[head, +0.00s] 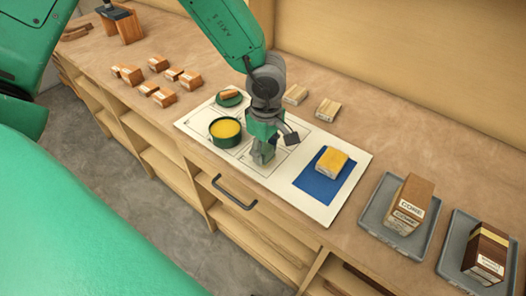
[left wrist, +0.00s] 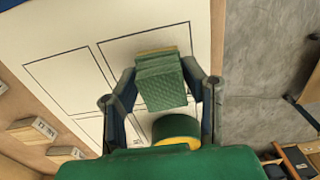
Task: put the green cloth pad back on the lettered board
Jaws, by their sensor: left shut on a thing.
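The green cloth pad (left wrist: 162,85) is a ribbed, textured green block with a thin yellowish layer at its far edge. My left gripper (left wrist: 166,98) is shut on it, with one finger on each side. In the head view the left gripper (head: 263,143) points down over the middle of the lettered board (head: 345,145), and the pad (head: 262,155) shows below the fingers. The board is white with outlined areas; it also shows in the left wrist view (left wrist: 60,45). I cannot tell whether the pad touches it. My right gripper is not in view.
A green tin with yellow contents (head: 226,131) stands on the board close to the pad. A yellow block (head: 332,161) sits on a blue sheet (head: 318,188). A green disc (head: 229,98) holds a wooden piece. Grey trays (head: 371,222) with wooden blocks stand right; small blocks (head: 159,63) lie left.

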